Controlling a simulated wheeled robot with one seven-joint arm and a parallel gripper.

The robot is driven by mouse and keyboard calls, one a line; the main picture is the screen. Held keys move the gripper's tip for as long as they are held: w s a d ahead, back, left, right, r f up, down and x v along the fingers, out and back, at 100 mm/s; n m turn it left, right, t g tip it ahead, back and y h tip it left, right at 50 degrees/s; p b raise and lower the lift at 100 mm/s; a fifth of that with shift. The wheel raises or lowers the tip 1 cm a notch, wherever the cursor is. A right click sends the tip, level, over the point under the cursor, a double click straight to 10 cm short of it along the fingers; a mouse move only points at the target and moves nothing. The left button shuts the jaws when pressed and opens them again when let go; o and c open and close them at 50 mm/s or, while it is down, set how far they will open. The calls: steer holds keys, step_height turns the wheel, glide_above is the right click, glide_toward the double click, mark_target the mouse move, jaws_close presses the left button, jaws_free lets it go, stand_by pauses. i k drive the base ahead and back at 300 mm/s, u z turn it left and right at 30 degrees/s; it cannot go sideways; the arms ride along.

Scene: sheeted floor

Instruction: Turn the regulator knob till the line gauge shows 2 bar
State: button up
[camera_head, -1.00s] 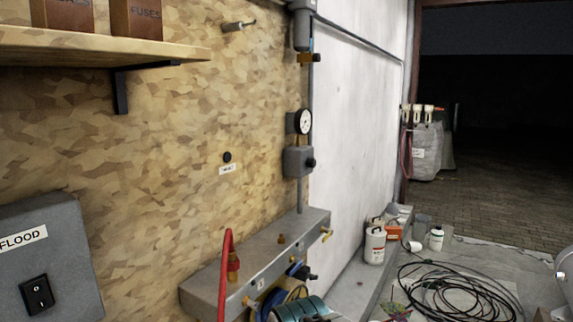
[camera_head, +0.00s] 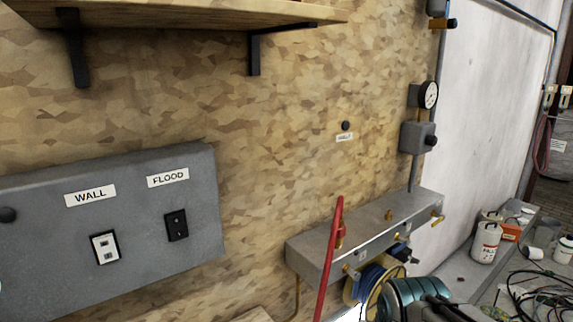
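The line gauge (camera_head: 429,95) is a small round white dial with a dark rim on the wall at the right. It is seen at an angle, and its needle and figures are too small to read. Just below it is a grey regulator box (camera_head: 415,138) with a black knob (camera_head: 431,141) on its right side. A pipe runs down from the box to a grey metal manifold ledge (camera_head: 330,240). I cannot make out my gripper's fingers in this view.
A teal rounded thing with dark parts (camera_head: 415,298) is at the bottom edge; I cannot tell whether it is my arm. A grey switch box (camera_head: 130,235) is at left, a shelf (camera_head: 180,14) above. Cables (camera_head: 545,295) lie at lower right.

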mark_target(431, 141)
steer(key=u, duration=0.05)
steer(key=k, duration=0.6)
steer(key=z, duration=0.7)
steer(key=i, duration=1.7)
steer(key=u, duration=0.6)
